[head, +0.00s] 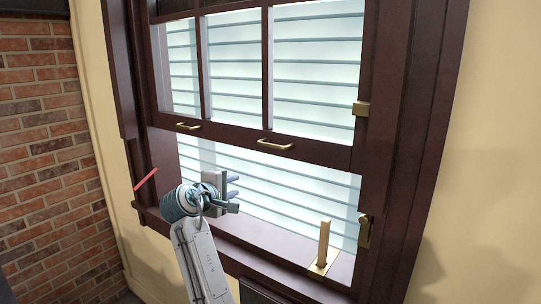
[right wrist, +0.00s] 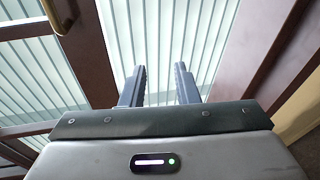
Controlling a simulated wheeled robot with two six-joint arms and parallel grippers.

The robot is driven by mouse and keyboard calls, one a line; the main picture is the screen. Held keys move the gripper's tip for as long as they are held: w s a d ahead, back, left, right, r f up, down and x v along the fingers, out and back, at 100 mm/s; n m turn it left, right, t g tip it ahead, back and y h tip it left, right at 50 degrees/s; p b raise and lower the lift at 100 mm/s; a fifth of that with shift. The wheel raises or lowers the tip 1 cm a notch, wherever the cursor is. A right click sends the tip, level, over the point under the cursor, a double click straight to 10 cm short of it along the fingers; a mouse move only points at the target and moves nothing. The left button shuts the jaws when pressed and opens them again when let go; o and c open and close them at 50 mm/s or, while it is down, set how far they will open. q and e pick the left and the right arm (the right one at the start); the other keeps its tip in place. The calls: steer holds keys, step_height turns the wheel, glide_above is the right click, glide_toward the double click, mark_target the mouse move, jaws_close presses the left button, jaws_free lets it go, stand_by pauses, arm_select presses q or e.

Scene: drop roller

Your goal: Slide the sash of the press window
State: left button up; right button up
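The dark brown window sash (head: 318,151) stands raised above the sill, with louvred slats behind the panes and in the gap below. Two brass handles sit on its bottom rail, a left handle (head: 188,127) and a right handle (head: 275,145). My right gripper (head: 234,188) is in front of the gap, below the rail and apart from both handles. In the right wrist view its fingers (right wrist: 160,70) are spread with nothing between them. A brass handle (right wrist: 60,12) shows there at the upper left. My left gripper is not in view.
A brass plate with an upright tan lever (head: 324,243) stands on the sill's (head: 270,240) right part. Brass fittings (head: 362,108) (head: 365,231) sit on the right jamb. A brick wall (head: 45,130) is at the left. A thin red bar (head: 146,180) shows left of my gripper.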

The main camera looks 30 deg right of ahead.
mark_target(269, 146)
steer(key=s+d+r+m+g+h, duration=0.1)
steer(key=s+r, duration=0.3)
steer(key=r, duration=0.2)
steer(key=s+r+m+g+h, duration=0.1)
steer(key=s+r+m, duration=0.15)
steer(key=r, duration=0.45)
steer(key=shift+n, duration=0.45)
steer(key=p+x, duration=0.1)
steer(key=x, duration=0.2)
steer(key=p+x, duration=0.2)
steer(key=x, duration=0.1)
steer(key=p+x, duration=0.2)
steer(key=x, duration=0.2)
steer(key=shift+s+d+f, duration=0.1)
steer(key=shift+s+f, duration=0.15)
steer(key=shift+f, duration=0.15)
steer(key=shift+w+d+f, duration=0.2)
steer(key=shift+d, duration=0.1)
steer(key=shift+c, duration=0.5)
jaws_close()
